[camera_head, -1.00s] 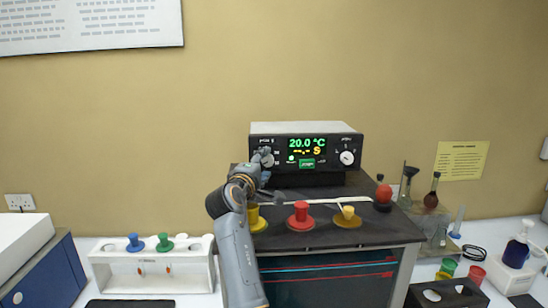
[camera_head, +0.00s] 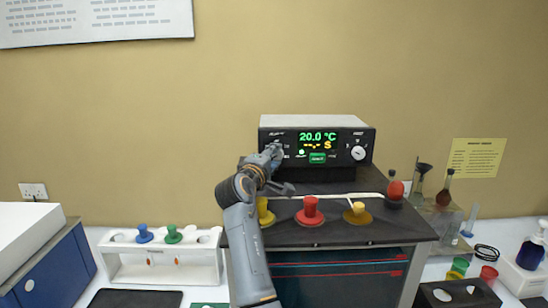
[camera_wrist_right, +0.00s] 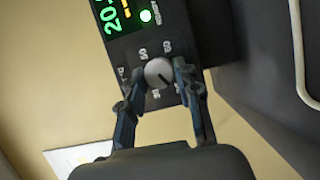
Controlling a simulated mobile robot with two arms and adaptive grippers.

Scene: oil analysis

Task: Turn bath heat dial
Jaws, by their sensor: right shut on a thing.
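The bath controller (camera_head: 290,126) is a dark-fronted box on top of the bath (camera_head: 345,240), with a green display reading 20.0 °C. My right gripper (camera_head: 275,152) is at the left end of its front panel. In the right wrist view, a round silver dial (camera_wrist_right: 159,73) with a dark pointer line sits between the two fingertips of my right gripper (camera_wrist_right: 160,72). The fingers close on it from both sides. Scale marks show around the dial. In the head view the gripper hides this dial. A second white dial (camera_head: 358,153) is at the panel's right end. My left gripper is not in view.
Red (camera_head: 310,212) and yellow (camera_head: 357,213) stoppers stand on the bath lid in front of the controller, near my right arm. A white rack (camera_head: 160,262) stands to the left. Glassware on a stand (camera_head: 440,210) is to the right.

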